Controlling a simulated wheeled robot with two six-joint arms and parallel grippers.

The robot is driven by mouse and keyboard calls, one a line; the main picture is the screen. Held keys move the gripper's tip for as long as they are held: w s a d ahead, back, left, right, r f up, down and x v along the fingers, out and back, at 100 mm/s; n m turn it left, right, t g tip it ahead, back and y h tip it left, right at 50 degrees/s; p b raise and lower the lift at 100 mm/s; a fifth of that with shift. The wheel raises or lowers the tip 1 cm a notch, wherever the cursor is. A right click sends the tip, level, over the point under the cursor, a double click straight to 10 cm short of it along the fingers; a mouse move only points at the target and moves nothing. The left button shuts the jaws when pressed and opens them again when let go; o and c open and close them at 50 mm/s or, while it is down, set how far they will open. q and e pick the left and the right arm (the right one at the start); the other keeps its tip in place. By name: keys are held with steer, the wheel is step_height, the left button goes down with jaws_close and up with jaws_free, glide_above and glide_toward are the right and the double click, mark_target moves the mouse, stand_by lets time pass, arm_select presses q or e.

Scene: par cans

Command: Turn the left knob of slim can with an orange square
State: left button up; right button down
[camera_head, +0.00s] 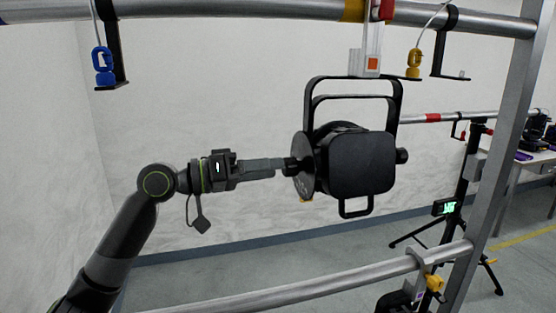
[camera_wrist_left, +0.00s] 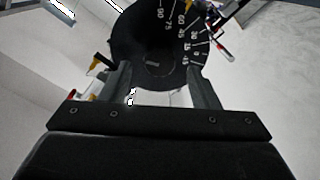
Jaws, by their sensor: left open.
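The slim can (camera_head: 362,162) is a black lamp hanging in its yoke from the upper bar. A white tag with an orange square (camera_head: 372,63) is above it. Its left knob (camera_head: 291,167) sticks out to the left. My left gripper (camera_head: 283,166) comes from the left with its fingertips at that knob; the fingers overlap it in the head view. In the left wrist view the two open fingers (camera_wrist_left: 160,88) reach toward the dark round dial (camera_wrist_left: 150,40) with angle numbers. The knob is dark and hard to make out between the fingers, so contact is unclear. My right gripper is not seen.
The upper bar (camera_head: 250,10) carries a blue clip (camera_head: 102,66) and a yellow clip (camera_head: 414,63) on hanging hooks. A lower rail (camera_head: 300,296) crosses in front. A metal upright (camera_head: 505,130) and a tripod stand (camera_head: 465,190) are at right.

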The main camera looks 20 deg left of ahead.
mark_target(290, 167)
arm_select(q)
steer(key=shift+p+x, duration=0.45)
steer(key=shift+x, duration=0.95)
steer(key=c, duration=1)
